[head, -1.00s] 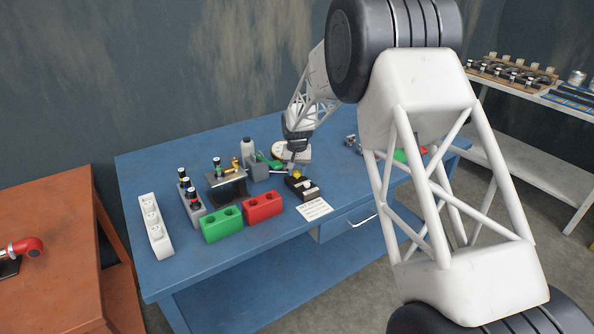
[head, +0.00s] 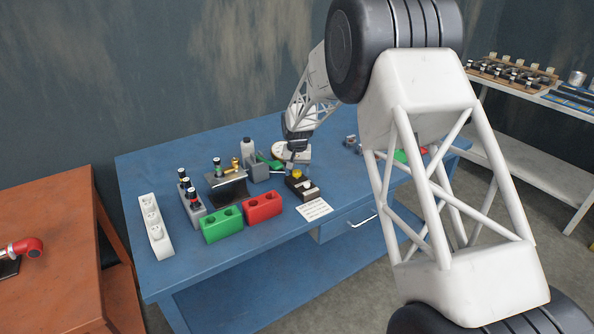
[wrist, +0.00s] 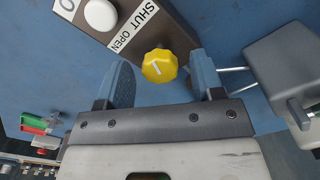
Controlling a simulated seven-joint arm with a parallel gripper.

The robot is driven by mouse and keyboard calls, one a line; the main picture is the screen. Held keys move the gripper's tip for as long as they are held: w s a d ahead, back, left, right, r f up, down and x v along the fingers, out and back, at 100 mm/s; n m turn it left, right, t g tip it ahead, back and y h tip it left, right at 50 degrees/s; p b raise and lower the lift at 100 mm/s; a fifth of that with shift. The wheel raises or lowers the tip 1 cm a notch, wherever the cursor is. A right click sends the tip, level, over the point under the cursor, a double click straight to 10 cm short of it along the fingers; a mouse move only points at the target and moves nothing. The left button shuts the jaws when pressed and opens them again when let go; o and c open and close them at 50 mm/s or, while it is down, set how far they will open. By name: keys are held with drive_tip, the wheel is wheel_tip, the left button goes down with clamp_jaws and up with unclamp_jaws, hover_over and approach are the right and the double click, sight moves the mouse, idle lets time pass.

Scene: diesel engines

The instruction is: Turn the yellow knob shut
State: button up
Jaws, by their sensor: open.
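The yellow knob (wrist: 160,66) has a scalloped rim and a white line on its face. It sits on a dark box (wrist: 133,22) with a label reading SHUT and OPEN and a white round button. In the head view the knob (head: 297,174) shows on the box near the table's middle. My gripper (wrist: 163,78) is open in the wrist view, with one blue-grey finger on each side of the knob. Gaps show between the knob and both fingers. In the head view my gripper (head: 293,163) is small and partly merges with things around it.
On the blue table (head: 250,280) stand a green block (head: 222,227), a red block (head: 262,208), a white socket strip (head: 155,226) and a grey block with several black-topped parts. A grey device (wrist: 290,70) is close to the right finger in the wrist view. A white card lies in front.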

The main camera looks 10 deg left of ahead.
sight(297, 172)
drive_tip(key=shift+r, duration=3.9)
drive_tip(key=n, duration=0.6)
drive_tip(key=shift+n, duration=0.4)
drive_tip(key=n, duration=0.6)
drive_tip(key=shift+n, duration=0.3)
drive_tip(key=shift+f, duration=0.2)
drive_tip(key=shift+f, duration=3.75)
